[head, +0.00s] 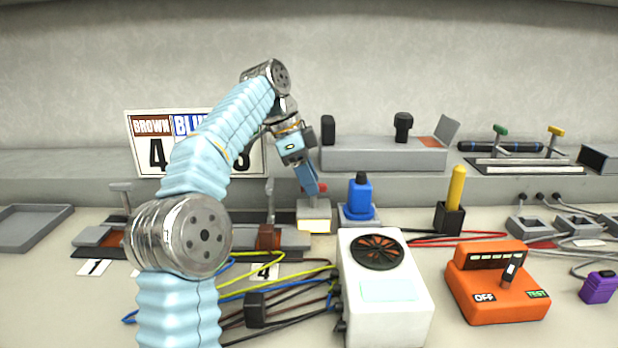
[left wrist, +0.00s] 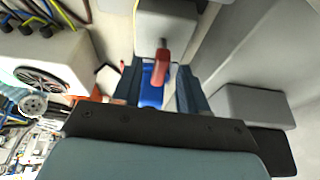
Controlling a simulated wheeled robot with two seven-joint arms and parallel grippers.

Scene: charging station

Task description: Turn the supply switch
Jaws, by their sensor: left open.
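A small pale box with a red-tipped lever, which looks like the supply switch, stands at mid-bench in the head view (head: 314,216). Its red handle (left wrist: 162,65) shows clearly in the left wrist view, on a thin metal stem. My left gripper (head: 310,185) reaches down from above at this box. In the left wrist view my left gripper (left wrist: 158,85) is open, with one finger on each side of the red handle. I cannot tell whether either finger touches it. My right gripper is not in view.
A blue plug (head: 359,198) stands just right of the switch. In front are a white fan box (head: 384,290) and an orange tester (head: 490,295) marked OFF and TEST. A grey raised ledge (head: 385,158) lies behind. Loose wires (head: 290,292) run along the bench.

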